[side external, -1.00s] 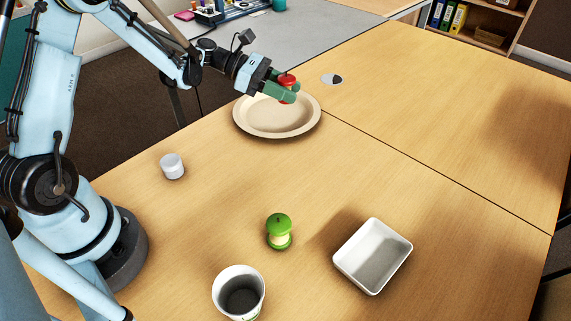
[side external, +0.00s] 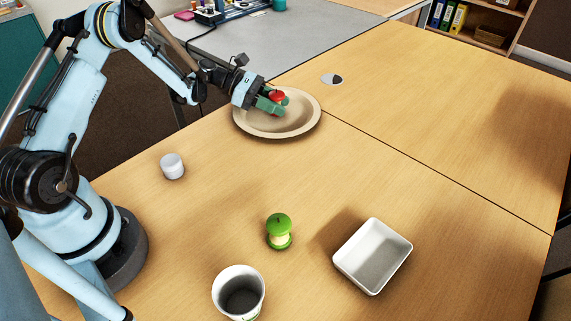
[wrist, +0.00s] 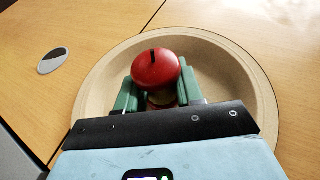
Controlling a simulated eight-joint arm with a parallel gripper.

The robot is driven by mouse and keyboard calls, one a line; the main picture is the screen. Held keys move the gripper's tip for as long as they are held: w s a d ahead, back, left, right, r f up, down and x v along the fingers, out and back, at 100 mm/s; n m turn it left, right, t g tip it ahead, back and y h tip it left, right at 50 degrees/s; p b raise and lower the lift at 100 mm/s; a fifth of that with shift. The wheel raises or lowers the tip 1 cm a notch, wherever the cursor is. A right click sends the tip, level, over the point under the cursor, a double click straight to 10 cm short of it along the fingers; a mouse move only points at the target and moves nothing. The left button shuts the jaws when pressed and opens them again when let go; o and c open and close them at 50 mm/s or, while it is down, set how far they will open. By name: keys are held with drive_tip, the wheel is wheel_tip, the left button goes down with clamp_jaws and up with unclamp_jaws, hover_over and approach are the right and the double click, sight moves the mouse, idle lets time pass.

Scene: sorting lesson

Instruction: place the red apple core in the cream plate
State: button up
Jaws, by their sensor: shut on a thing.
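The red apple core (side external: 277,96) is between the green fingers of my gripper (side external: 272,104), which is shut on it. In the wrist view the red top of the core (wrist: 156,69) with its dark stem shows between the fingers (wrist: 158,92); its lower part is mostly hidden. The cream plate (side external: 305,124) lies at the back of the table, with my gripper and the core over its inside. The plate's rim also shows around them in the wrist view (wrist: 92,98). I cannot tell whether the core touches the plate.
A green apple core (side external: 279,232) stands mid-table. A white tray (side external: 347,266) is to its right, a white cup (side external: 222,290) in front. A small white pot (side external: 172,166) stands near my base. A round grey-and-white disc (side external: 331,79) is behind the plate. The right side is clear.

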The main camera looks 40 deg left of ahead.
drive_tip(key=shift+f, duration=0.1)
drive_tip(key=o, duration=1)
